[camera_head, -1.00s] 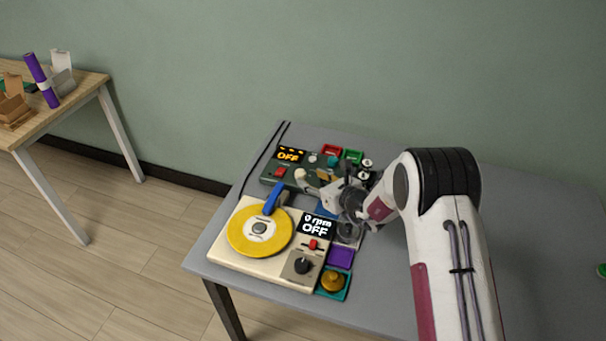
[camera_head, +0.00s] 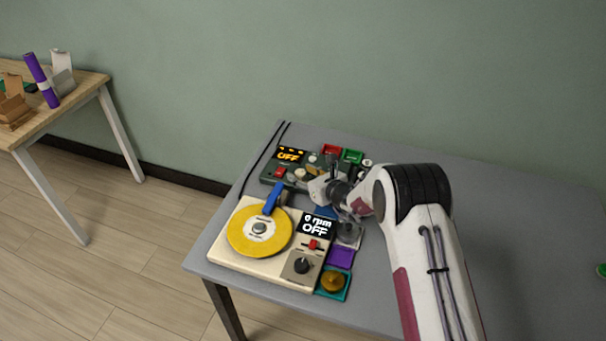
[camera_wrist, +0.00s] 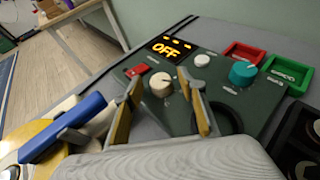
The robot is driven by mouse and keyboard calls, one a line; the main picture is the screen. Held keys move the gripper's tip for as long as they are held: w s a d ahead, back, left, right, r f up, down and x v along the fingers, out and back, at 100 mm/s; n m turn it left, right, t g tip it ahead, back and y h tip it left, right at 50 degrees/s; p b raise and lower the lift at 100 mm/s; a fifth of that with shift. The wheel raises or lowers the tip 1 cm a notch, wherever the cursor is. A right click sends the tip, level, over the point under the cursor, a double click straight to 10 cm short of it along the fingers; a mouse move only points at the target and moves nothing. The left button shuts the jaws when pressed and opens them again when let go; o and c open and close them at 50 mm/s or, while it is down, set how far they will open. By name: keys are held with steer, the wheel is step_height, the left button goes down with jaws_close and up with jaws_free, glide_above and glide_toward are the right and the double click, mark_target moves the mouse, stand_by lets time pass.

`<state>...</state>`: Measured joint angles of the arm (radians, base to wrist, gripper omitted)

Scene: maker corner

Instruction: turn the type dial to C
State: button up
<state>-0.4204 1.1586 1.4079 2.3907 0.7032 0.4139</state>
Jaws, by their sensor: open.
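The dark green control box (camera_head: 270,178) stands at the back of the grey table with its display (camera_wrist: 171,48) lit "OFF". It carries a cream knob (camera_wrist: 160,85), a small white knob (camera_wrist: 202,61) and a teal knob (camera_wrist: 243,73). The knob labels are too small to read, so I cannot tell which is the type dial. My gripper (camera_wrist: 163,95) is open and empty, its two fingers on either side of the cream knob in the wrist view. I cannot tell whether they touch it. In the head view my gripper (camera_head: 313,184) is over the box's front part.
A red switch (camera_wrist: 137,71) sits left of the cream knob. Red (camera_wrist: 244,53) and green (camera_wrist: 290,74) trays stand behind the box. In front is a cream machine (camera_head: 225,247) with a yellow disc (camera_head: 243,240) and a blue arm (camera_head: 276,197).

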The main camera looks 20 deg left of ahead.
steer(key=c, duration=1.1)
steer(key=shift+a+r+m+t+h, duration=0.2)
steer(key=shift+m+t+h, duration=0.1)
steer(key=shift+m+t, duration=0.2)
steer(key=shift+d+m+h, duration=0.1)
steer(key=shift+m+h, duration=0.2)
steer(key=o, duration=1.1)
steer(key=shift+f, duration=0.1)
steer(key=shift+s+d, duration=0.1)
steer(key=shift+s, duration=0.05)
